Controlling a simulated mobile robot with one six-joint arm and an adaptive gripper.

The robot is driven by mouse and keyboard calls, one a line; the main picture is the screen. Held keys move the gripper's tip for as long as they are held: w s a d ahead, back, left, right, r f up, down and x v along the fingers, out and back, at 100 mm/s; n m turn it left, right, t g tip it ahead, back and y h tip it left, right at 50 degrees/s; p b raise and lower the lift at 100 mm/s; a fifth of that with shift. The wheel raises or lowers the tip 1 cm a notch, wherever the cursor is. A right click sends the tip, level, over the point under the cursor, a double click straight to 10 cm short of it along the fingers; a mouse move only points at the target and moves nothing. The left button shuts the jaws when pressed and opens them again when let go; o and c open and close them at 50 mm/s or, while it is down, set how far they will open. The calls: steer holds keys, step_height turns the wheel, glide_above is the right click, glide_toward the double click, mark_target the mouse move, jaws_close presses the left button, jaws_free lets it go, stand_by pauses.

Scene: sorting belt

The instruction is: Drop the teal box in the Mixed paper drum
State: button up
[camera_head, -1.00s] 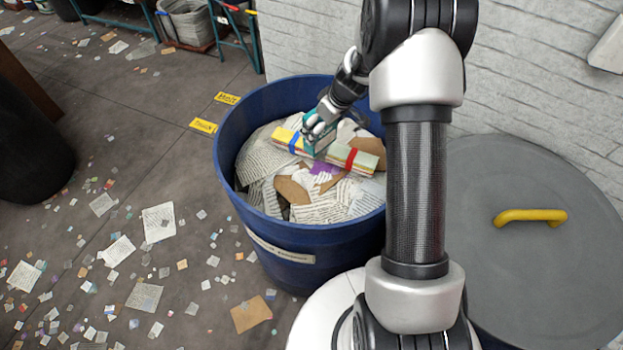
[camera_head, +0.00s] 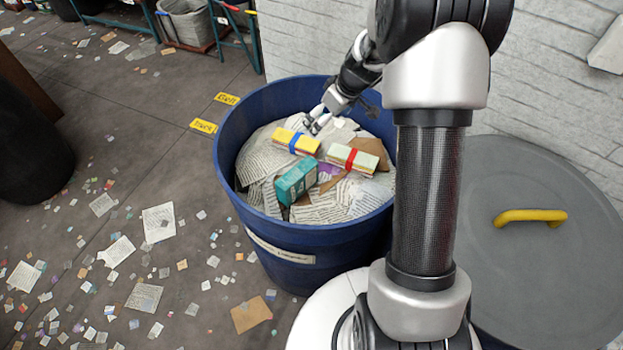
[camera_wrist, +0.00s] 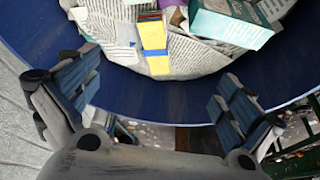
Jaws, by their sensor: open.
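The teal box (camera_head: 296,182) lies tilted on the papers inside the blue drum (camera_head: 232,137), near the middle front. In the wrist view the teal box (camera_wrist: 232,25) shows at the upper right on the paper. The drum carries a white label (camera_head: 280,250) on its front, too small to read. My gripper (camera_head: 313,123) is over the back part of the drum, apart from the teal box. In the wrist view its fingers (camera_wrist: 155,105) are spread wide with nothing between them.
A yellow bundle with a blue band (camera_head: 296,141) and a pale green bundle with a red band (camera_head: 352,158) also lie in the drum. A grey lid with a yellow handle (camera_head: 528,216) is at the right. A white brick wall (camera_head: 330,40) stands behind. Paper scraps litter the floor.

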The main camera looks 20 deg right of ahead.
steer(key=v, duration=0.7)
